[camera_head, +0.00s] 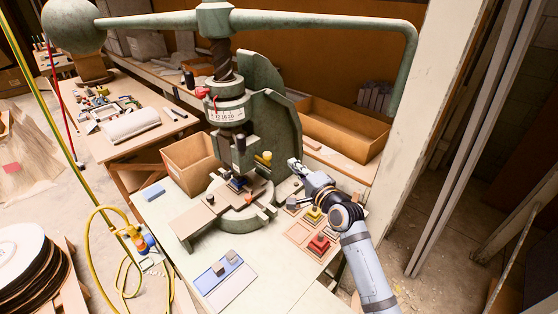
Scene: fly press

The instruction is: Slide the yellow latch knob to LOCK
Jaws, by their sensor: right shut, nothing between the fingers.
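The green fly press (268,100) stands on a pale bench in the middle of the view. The yellow latch knob (264,157) sticks out from the press frame, right of the ram. I cannot read any LOCK mark at this size. My right gripper (293,163) comes in from the lower right. It is shut and empty, with its fingertips a short way to the right of the knob, apart from it in the picture. My left gripper is not in view.
A wooden tray (297,233) with red and yellow blocks lies below my right arm. A cardboard box (187,165) stands behind the press at left. A blue-grey mat (222,283) with small blocks lies at the front. The press's long handle (330,20) arches overhead.

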